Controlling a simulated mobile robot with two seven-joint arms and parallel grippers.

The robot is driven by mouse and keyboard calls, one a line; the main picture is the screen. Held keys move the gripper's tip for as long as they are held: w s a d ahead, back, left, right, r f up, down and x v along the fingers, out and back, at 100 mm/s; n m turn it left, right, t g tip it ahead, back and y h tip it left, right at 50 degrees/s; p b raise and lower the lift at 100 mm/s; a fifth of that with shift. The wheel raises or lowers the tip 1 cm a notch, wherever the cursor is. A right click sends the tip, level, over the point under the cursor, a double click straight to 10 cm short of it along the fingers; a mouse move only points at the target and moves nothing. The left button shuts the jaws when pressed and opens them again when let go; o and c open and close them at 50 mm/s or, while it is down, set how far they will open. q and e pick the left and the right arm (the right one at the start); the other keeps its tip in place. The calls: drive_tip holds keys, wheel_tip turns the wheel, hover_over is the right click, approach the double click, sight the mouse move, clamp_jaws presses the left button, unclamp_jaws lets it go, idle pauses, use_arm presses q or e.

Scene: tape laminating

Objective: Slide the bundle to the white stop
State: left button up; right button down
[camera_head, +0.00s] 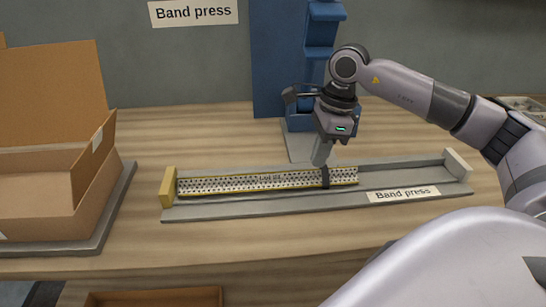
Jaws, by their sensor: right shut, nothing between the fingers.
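The bundle (250,184), long and dotted with yellow edges, lies flat in a grey channel (400,178). Its left end is close to a yellow block (168,187) at the channel's left end. The white stop (457,164) stands at the channel's right end, with bare channel between it and the bundle's right end. My right gripper (322,163) points down at the right part of the bundle, shut and empty. A dark strip crosses the bundle just below its fingertips; I cannot tell whether it is a band or part of the gripper. My left gripper is out of view.
An open cardboard box (60,185) stands on a grey base at the left. A blue press (322,45) stands behind the channel. The wooden table (240,236) is clear in front.

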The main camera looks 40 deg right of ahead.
sight(273, 173)
drive_tip(key=w+a, duration=0.1)
drive_tip(key=a, duration=0.1)
drive_tip(key=w+a+p, duration=0.1)
drive_tip(key=w+a, duration=0.1)
drive_tip(key=a, duration=0.1)
drive_tip(key=w+a+p, duration=0.1)
drive_tip(key=w+a, duration=0.1)
drive_tip(key=a, duration=0.1)
drive_tip(key=shift+a+r, duration=0.1)
drive_tip(key=shift+a, duration=0.05)
drive_tip(key=shift+f, duration=0.85)
drive_tip(key=shift+s, duration=0.15)
drive_tip(key=shift+f, duration=0.15)
